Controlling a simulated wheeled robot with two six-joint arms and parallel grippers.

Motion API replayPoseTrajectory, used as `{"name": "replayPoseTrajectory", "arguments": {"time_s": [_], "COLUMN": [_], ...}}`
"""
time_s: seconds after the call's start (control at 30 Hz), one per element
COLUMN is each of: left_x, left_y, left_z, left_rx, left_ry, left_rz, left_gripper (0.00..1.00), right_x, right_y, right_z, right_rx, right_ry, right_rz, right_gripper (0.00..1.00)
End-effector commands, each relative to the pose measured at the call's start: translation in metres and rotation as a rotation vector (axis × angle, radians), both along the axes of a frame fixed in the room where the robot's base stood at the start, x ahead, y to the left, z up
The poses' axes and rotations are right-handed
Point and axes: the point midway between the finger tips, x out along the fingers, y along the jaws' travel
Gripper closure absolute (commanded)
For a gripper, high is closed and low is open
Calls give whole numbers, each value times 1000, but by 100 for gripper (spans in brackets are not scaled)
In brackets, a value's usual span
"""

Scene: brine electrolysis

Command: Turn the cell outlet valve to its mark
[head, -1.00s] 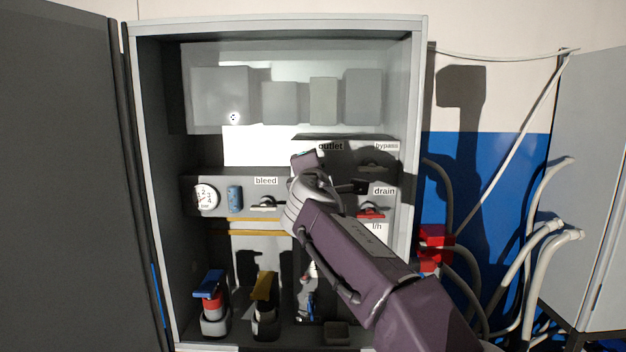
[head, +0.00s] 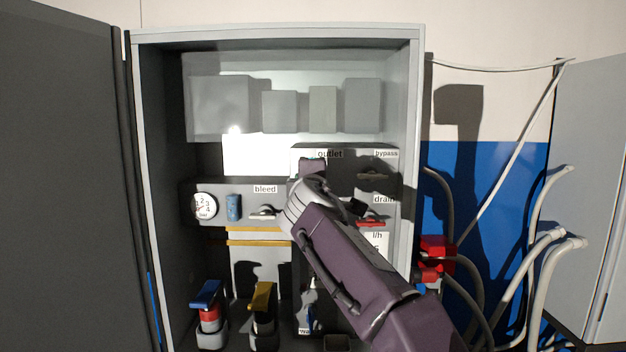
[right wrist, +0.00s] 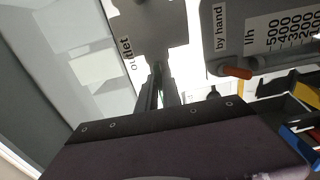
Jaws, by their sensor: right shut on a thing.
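The outlet label (head: 329,154) is on the upper part of the grey valve panel in the open cabinet. My right arm reaches in from the lower right and covers most of the outlet valve. In the right wrist view the outlet label (right wrist: 128,55) is beside my right gripper (right wrist: 161,78), whose narrow fingers are closed together at the panel. The gripper is shut on the outlet valve's handle, which is mostly hidden between the fingers. The valve's mark cannot be made out. My left gripper is not in view.
The bypass valve (head: 373,175), the red drain handle (head: 370,223) and the bleed valve (head: 263,213) are close around my arm. A round gauge (head: 205,206) is at the left. An orange-tipped by hand lever (right wrist: 237,72) is near the fingers. The cabinet door (head: 60,180) stands open.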

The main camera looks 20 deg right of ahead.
Motion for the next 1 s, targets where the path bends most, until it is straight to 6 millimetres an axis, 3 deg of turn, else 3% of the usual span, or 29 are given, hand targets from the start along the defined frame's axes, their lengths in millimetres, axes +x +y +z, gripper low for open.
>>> {"name": "replayPoseTrajectory", "arguments": {"time_s": [0.13,0.2,0.23,0.57,0.8,1.0], "left_x": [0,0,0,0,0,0], "left_y": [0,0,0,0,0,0], "left_z": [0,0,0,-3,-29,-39], "left_rx": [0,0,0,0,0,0], "left_ry": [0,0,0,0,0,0], "left_rz": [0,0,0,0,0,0], "left_gripper": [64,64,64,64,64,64], "right_x": [0,0,0,-3,-50,-81], "right_y": [0,0,0,1,16,24], "right_z": [1,1,1,-1,-4,-2], "right_rx": [2,2,2,0,4,1], "right_ry": [-3,-3,-2,-2,-5,-3], "right_rz": [0,0,0,1,6,3], "right_gripper": [100,74,69,69,69,69]}}
